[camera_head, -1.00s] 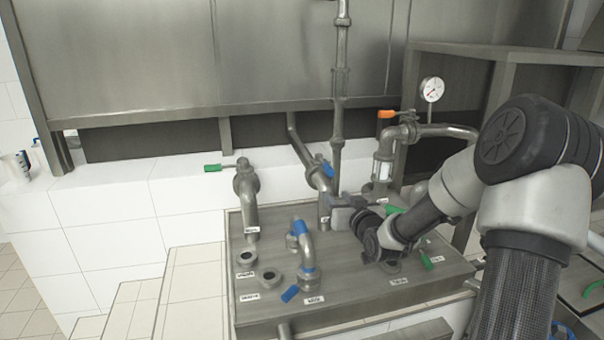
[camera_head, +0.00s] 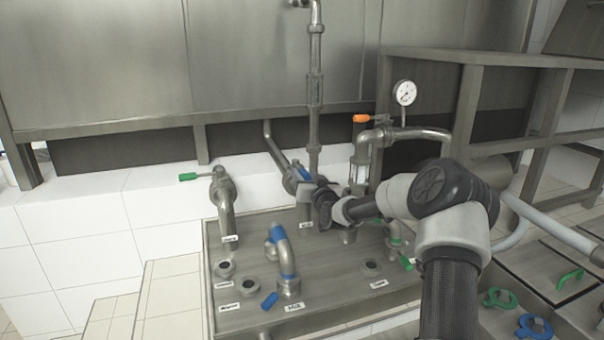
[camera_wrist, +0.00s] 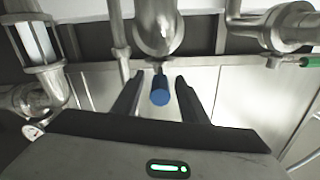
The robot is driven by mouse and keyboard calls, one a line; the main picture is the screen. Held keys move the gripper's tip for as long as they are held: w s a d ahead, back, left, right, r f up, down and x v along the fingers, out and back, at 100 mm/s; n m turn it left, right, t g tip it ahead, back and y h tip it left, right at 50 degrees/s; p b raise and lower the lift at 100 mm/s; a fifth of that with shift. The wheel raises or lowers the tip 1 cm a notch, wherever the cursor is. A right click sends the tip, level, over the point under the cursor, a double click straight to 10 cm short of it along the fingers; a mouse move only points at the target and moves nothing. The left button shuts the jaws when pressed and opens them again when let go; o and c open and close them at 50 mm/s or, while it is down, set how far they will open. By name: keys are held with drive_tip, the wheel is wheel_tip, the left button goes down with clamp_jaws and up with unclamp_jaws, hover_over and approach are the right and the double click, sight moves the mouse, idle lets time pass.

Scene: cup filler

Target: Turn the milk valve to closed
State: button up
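A metal valve on the sloping back pipe has a blue handle (camera_head: 304,174), partly hidden by my gripper (camera_head: 307,192) in the head view. The label by this pipe (camera_head: 305,225) is too small to read. In the wrist view, the round blue end of the handle (camera_wrist: 160,97) points toward the camera below the metal pipe (camera_wrist: 158,25). The two dark fingers of my gripper (camera_wrist: 158,79) are open, one on each side of the handle, with gaps visible. Neither finger is seen pressing on it.
A green-handled valve (camera_head: 221,185) stands left, and a curved pipe with a blue sleeve (camera_head: 285,255) stands in front. A sight-glass pipe (camera_head: 359,172) with an orange handle (camera_head: 361,118) and a gauge (camera_head: 405,93) are right. White tiles (camera_head: 75,215) border the metal plate (camera_head: 330,270).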

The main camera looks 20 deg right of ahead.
drive_tip(key=shift+w, duration=1.4)
drive_tip(key=shift+c, duration=0.4)
clamp_jaws()
